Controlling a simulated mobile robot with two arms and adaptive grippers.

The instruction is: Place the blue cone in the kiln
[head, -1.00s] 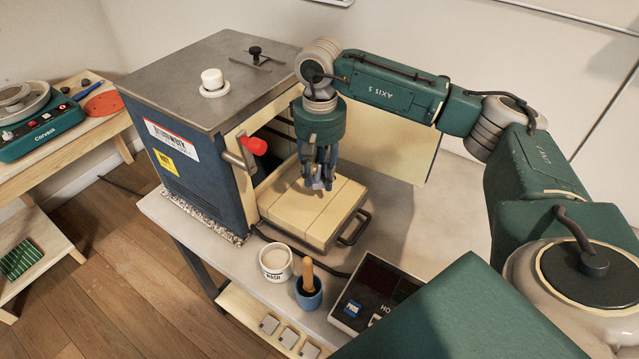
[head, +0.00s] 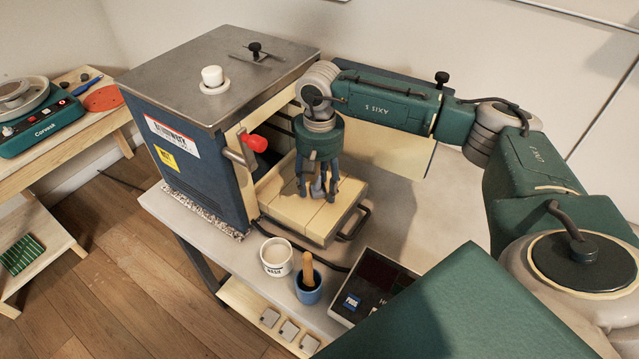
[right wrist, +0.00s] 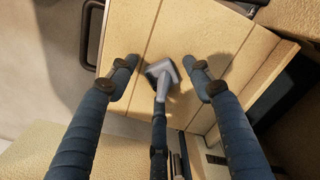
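The blue-sided kiln (head: 190,150) stands at the back left of the table with its front open. A pale brick slab (head: 300,215) with a dark handle extends from its opening. My right gripper (head: 318,190) is low over the slab with its fingers spread open. In the right wrist view, the small grey-blue cone (right wrist: 162,74) appears to stand on the slab between the fingers. The two side fingers are apart from it. The third finger overlaps it in view, so I cannot tell whether they touch. My left gripper is out of view.
A red-knobbed lever (head: 256,143) sticks out beside the kiln opening. A white cup (head: 276,257), a blue pot (head: 308,288) with a wooden-handled tool and a dark control box (head: 370,285) stand in front. Table to the slab's right is clear.

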